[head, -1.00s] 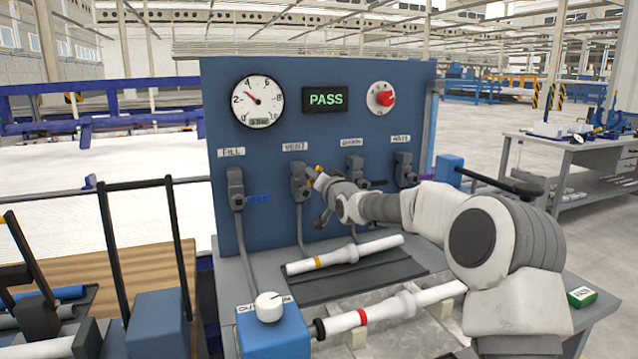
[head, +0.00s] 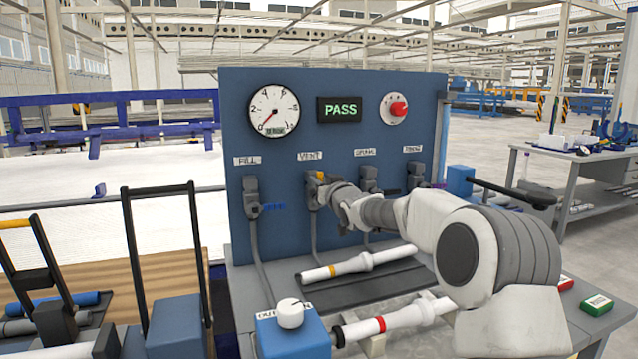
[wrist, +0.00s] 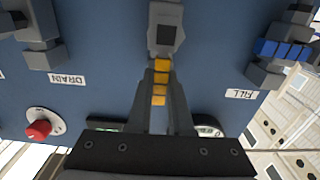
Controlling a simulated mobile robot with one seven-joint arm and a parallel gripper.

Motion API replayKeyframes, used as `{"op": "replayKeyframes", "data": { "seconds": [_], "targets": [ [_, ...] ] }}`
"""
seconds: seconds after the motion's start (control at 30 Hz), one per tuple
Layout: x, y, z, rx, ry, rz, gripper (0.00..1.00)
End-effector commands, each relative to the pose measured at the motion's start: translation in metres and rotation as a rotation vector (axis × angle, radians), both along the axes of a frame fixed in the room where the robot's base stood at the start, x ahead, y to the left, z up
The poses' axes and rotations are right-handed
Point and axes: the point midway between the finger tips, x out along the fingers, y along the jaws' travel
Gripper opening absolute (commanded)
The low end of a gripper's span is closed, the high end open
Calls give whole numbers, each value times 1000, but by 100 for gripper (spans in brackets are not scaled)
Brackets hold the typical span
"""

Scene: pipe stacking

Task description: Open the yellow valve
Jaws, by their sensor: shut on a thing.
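The yellow valve handle (head: 320,176) is at the valve under the VENT label on the blue panel. In the wrist view the yellow handle (wrist: 160,82) points from the grey valve body (wrist: 166,30) toward my gripper, between the fingers. My gripper (wrist: 158,100) is shut on this handle. In the head view my gripper (head: 328,190) is at the VENT valve, and my wrist partly hides the valve body. The pressure gauge (head: 274,110) has its needle low, near zero. The display (head: 339,109) reads PASS.
The FILL valve with a blue handle (head: 274,207) is to the left, and other valves are to the right. A red knob (head: 398,109) is at upper right. White pipes (head: 359,263) lie on the bench below. A blue box with a white knob (head: 291,314) stands in front.

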Motion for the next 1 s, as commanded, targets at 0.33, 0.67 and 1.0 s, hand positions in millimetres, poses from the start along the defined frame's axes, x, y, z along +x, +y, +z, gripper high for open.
{"op": "replayKeyframes", "data": {
  "seconds": [0.33,0.67,1.0],
  "targets": [
    [0,1,0,-12,-6,2,0],
    [0,1,0,-10,-4,2,49],
    [-4,-2,1,-10,-4,1,49]
  ]
}}
